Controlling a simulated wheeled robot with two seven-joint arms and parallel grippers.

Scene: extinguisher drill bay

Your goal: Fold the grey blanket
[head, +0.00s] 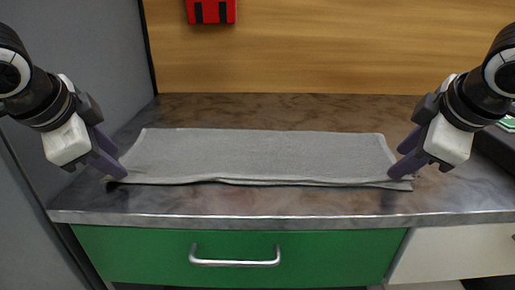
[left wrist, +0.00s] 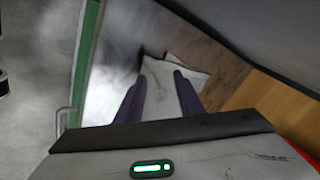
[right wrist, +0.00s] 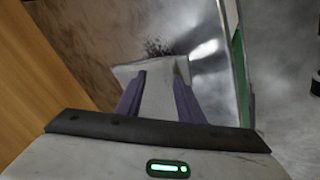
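The grey blanket (head: 260,155) lies as a long, wide strip on the counter, with a second layer edge showing along its slightly wavy front. My left gripper (head: 118,163) is at its front left corner. In the left wrist view, the blanket (left wrist: 160,98) shows between the two parted purple fingers (left wrist: 160,75). My right gripper (head: 398,162) is at its front right corner. In the right wrist view, the blanket (right wrist: 160,98) shows between the parted fingers (right wrist: 160,73). Both grippers look open; whether the fingers touch the cloth is unclear.
The brown marbled counter (head: 270,203) has a bare strip in front of the blanket and another behind it. A wooden panel (head: 320,50) closes the back, with a red object (head: 211,11) on it. A grey wall (head: 75,50) stands at left. A green drawer (head: 330,250) is below.

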